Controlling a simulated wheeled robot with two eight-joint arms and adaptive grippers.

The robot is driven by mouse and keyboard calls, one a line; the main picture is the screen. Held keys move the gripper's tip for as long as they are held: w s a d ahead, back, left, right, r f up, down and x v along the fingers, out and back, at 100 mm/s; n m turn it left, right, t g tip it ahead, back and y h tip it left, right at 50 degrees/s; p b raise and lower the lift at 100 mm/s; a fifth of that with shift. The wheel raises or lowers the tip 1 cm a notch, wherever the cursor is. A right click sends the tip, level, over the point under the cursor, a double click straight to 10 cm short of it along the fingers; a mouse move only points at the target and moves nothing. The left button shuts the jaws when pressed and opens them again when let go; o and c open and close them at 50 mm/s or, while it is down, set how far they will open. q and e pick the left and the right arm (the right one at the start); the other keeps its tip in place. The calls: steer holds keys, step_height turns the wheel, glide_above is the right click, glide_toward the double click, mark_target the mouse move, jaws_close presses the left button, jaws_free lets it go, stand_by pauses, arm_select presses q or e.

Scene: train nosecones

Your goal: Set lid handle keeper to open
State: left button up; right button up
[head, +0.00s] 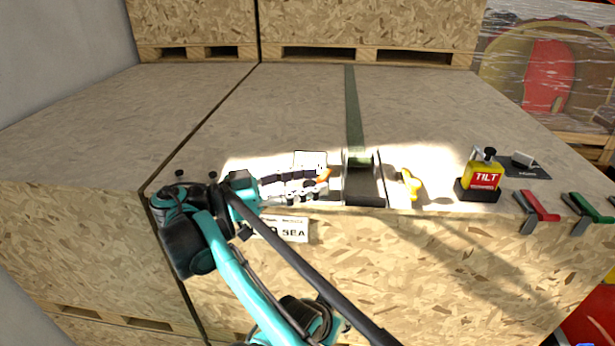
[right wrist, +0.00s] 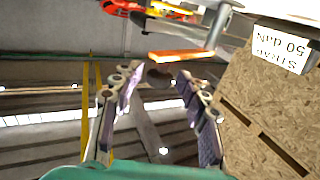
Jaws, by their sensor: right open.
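No part is labelled as the lid handle keeper, so I cannot tell for sure which one it is. A small orange bar (head: 323,175) shows at the crate's front edge, left of the strap buckle (head: 364,190). In the right wrist view the orange bar (right wrist: 181,55) lies just beyond the fingertips, with no clear contact. My right gripper (head: 316,183) is open and points right along the front edge; its spread fingers (right wrist: 160,80) have nothing between them. A yellow wing-shaped piece (head: 411,184) stands right of the buckle. My left gripper is not in view.
A green strap (head: 353,110) runs back over the wooden crate top (head: 430,120). A yellow TILT indicator (head: 482,176), a red-handled clamp (head: 540,206) and a green-handled clamp (head: 588,208) stand to the right. The crate top behind is clear.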

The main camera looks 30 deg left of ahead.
steer(key=shift+w+r, duration=0.1)
steer(key=shift+r, duration=0.25)
steer(key=r, duration=0.9)
steer(key=shift+s+a+r, duration=0.15)
steer(key=shift+s, duration=0.1)
